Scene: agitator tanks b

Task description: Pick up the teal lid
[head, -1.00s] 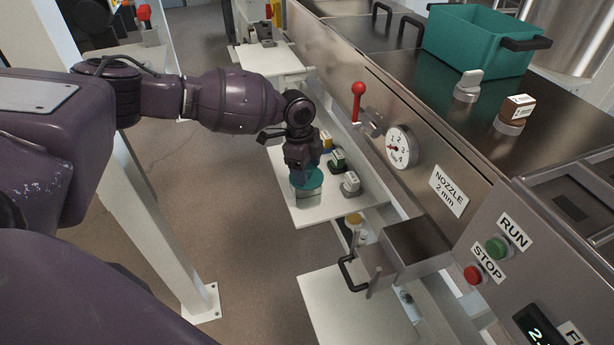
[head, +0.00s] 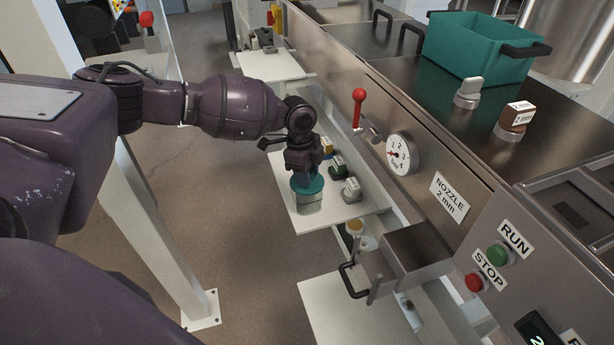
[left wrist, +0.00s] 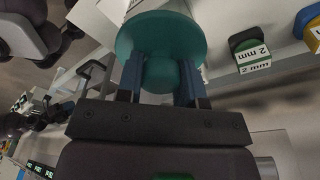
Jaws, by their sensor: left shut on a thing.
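The teal lid (head: 307,187) is a round disc with a round knob, on top of a pale canister (head: 310,204) at the left side of the white shelf in the head view. My left gripper (head: 306,176) is above it, pointing down. In the left wrist view the lid (left wrist: 160,33) fills the top middle, and the blue fingers of my left gripper (left wrist: 160,80) are shut on either side of its knob. I cannot tell whether the lid touches the canister or a small gap lies between them. My right gripper is not in view.
Small labelled blocks stand right of the canister, including a white-topped one (head: 351,190) and a green one (head: 338,168). The steel machine with a red lever (head: 358,108) and gauge (head: 402,153) rises to the right. A teal bin (head: 480,50) stands on top. The shelf's front (head: 325,223) is bare.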

